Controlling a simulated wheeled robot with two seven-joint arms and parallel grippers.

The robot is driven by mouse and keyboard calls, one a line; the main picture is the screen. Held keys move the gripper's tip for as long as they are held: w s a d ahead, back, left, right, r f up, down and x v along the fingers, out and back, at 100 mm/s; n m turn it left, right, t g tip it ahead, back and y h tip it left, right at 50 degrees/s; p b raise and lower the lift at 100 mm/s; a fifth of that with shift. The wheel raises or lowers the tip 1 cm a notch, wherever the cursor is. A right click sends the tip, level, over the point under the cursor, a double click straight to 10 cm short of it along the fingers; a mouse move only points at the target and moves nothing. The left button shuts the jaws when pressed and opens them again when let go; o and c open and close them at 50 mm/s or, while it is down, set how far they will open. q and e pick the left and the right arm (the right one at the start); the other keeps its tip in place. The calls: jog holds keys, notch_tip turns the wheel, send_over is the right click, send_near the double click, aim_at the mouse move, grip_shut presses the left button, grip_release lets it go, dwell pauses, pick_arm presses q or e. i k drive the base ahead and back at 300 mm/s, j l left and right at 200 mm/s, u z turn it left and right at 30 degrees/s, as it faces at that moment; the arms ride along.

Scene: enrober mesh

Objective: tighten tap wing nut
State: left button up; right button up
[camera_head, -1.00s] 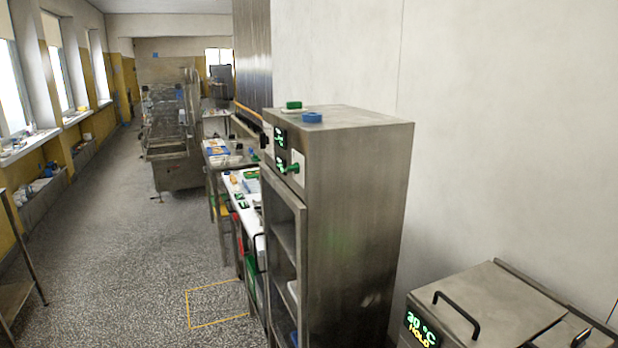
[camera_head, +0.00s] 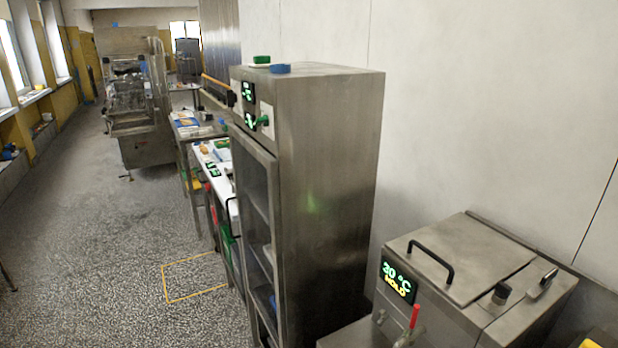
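A tap with an upright red handle (camera_head: 414,316) shows at the bottom edge, on the front of a steel tank (camera_head: 462,258) at the lower right. The tap's lower part is cut off by the frame. I cannot make out a wing nut on it. The tank has a lid with a black bar handle, and its lit display (camera_head: 397,281) reads about 20 °C and HOLD. Neither of my grippers is in view.
A tall steel cabinet (camera_head: 330,170) stands left of the tank, with a blue item (camera_head: 281,69) and a green item (camera_head: 262,60) on top. Benches and machines (camera_head: 140,110) line up beyond. The speckled floor (camera_head: 110,260) is open at left, with a yellow outlined rectangle (camera_head: 163,285).

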aim_at(384, 314)
jog(key=i+z, duration=0.2)
jog(key=z, duration=0.2)
jog(key=i+j+z, duration=0.15)
jog(key=z, duration=0.25)
jog(key=i+j+z, duration=0.15)
jog(key=z, duration=0.25)
jog(key=i, duration=0.1)
